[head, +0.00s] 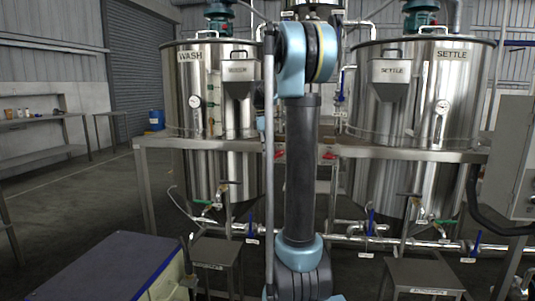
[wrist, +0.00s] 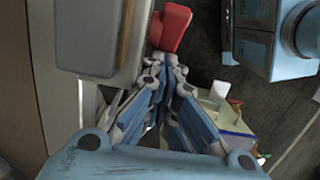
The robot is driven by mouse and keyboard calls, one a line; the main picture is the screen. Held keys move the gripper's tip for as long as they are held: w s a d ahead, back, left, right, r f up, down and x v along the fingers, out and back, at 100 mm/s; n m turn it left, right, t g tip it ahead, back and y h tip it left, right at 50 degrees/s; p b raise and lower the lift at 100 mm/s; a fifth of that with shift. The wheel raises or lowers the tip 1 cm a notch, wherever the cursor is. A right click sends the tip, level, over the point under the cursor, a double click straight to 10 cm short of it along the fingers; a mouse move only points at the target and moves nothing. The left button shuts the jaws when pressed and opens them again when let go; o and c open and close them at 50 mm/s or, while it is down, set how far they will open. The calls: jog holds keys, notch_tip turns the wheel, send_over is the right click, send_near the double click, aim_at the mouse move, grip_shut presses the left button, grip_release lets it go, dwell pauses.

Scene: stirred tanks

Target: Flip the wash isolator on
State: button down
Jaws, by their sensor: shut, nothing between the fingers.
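In the wrist view my gripper (wrist: 166,72) is shut and empty, its fingertips close together. A red block-shaped handle (wrist: 171,28) shows just beyond the fingertips, beside a pale grey box (wrist: 88,40). It may be the wash isolator, but I see no label on it. Whether the fingertips touch the red handle I cannot tell. In the head view the tank labelled WASH (head: 187,100) stands left of my arm. My gripper does not show in the head view.
The SETTLE tank (head: 455,85) stands right of my arm. A grey cabinet (head: 517,150) is at the right edge. Pipes with blue-handled valves (head: 371,222) run low behind two small steel stands (head: 420,275). Open floor (head: 75,205) lies at the left.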

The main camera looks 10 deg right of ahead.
jog(key=shift+r, duration=0.1)
jog(key=shift+r, duration=0.7)
